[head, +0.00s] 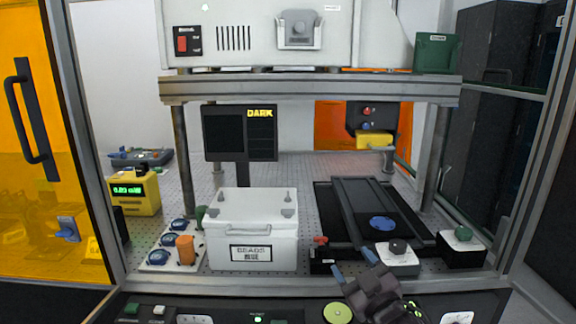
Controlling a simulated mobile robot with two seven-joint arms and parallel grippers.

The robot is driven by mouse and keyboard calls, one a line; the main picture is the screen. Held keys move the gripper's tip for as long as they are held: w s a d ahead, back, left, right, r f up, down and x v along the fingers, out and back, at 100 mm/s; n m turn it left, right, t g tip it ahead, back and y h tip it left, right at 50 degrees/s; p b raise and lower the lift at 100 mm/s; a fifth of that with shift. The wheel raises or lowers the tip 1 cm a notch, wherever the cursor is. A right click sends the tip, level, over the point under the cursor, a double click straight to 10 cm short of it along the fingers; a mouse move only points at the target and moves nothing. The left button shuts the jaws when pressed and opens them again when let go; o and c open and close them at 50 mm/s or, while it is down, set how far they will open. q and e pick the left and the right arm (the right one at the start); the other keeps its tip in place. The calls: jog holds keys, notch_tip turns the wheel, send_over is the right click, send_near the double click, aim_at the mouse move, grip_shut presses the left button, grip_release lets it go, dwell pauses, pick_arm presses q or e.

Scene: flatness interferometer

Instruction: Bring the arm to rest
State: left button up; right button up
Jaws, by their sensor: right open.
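My right gripper (354,266) is at the lower right of centre in the head view, in front of the bench's front edge. Its dark wrist and two blue-grey fingers point up and to the left. The fingers are spread apart with nothing between them. The fingertips are close to a small black block with a red knob (320,244) and a white block with a black knob (398,258); I cannot tell whether they touch. My left gripper does not show.
A white lidded box (253,228) stands left of my gripper. Behind it are a black rail stage (361,204) with a blue disc and a dark monitor (240,133). A white tray with blue discs (158,258) stands left. A control panel (216,306) runs along the front.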

jog(key=s+d+f+m+g+h, duration=0.1)
jog(key=s+d+f+m+h, duration=0.1)
jog(key=s+d+f, duration=0.3)
jog(key=s+d+f+m+g+h, duration=0.1)
jog(key=s+f+m, duration=0.1)
jog(key=f, duration=0.5)
jog(key=s+d+f+m+g+h, duration=0.1)
jog(key=s+d+f+m+h, duration=0.1)
jog(key=s+d+f, duration=0.3)
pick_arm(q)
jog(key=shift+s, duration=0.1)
pick_arm(e)
jog(key=s+d+f+m+g+h, duration=0.2)
jog(key=s+d+f+g, duration=0.1)
jog(key=s+f, duration=0.9)
jog(key=s+g, duration=0.1)
jog(key=s, duration=0.2)
jog(key=shift+d, duration=0.2)
jog(key=shift+f, duration=0.1)
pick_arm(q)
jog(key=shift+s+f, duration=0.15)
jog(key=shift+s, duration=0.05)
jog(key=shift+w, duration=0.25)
